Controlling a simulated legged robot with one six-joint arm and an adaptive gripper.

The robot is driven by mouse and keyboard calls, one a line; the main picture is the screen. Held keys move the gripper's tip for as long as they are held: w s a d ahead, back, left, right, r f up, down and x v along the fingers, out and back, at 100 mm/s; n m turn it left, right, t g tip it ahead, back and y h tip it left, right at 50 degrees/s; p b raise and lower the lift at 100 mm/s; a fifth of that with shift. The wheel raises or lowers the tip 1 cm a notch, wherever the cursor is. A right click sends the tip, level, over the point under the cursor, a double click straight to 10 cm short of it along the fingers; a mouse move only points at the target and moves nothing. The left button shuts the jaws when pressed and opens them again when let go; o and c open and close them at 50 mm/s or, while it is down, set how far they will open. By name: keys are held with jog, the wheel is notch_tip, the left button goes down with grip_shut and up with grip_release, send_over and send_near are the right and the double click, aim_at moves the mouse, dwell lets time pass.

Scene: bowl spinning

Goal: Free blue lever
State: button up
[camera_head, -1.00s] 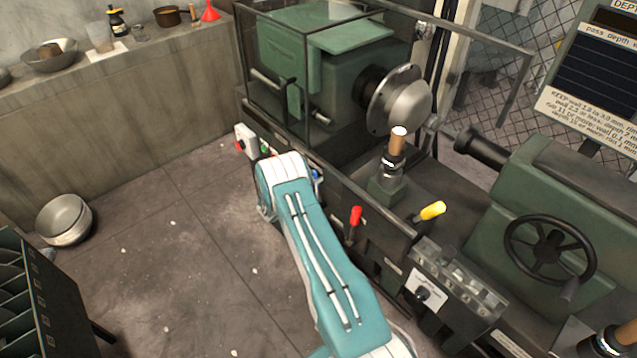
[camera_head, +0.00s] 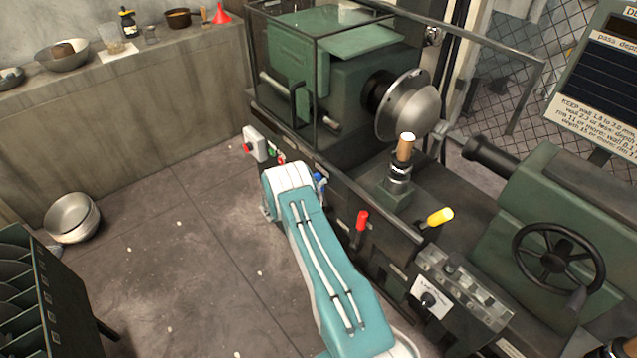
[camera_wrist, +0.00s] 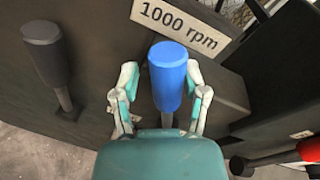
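The blue lever (camera_wrist: 168,76) has a cylinder handle on a thin metal stem and stands upright in the middle of the wrist view. My gripper (camera_wrist: 163,78) is open, with one finger on each side of the handle. A gap shows on the left side; the right finger is very close to the handle, and I cannot tell if it touches. In the head view a bit of the blue lever (camera_head: 319,181) shows at the lathe front, just right of my arm's end. My gripper's fingers are hidden there behind my arm.
A dark grey lever (camera_wrist: 46,55) stands left of the blue one, and a red lever (camera_head: 362,220) is to the right. A "1000 rpm" label (camera_wrist: 186,24) is behind. A yellow lever (camera_head: 438,217) and switch box (camera_head: 254,144) are on the lathe.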

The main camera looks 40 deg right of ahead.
dwell(0.4)
jog(key=v, duration=1.2)
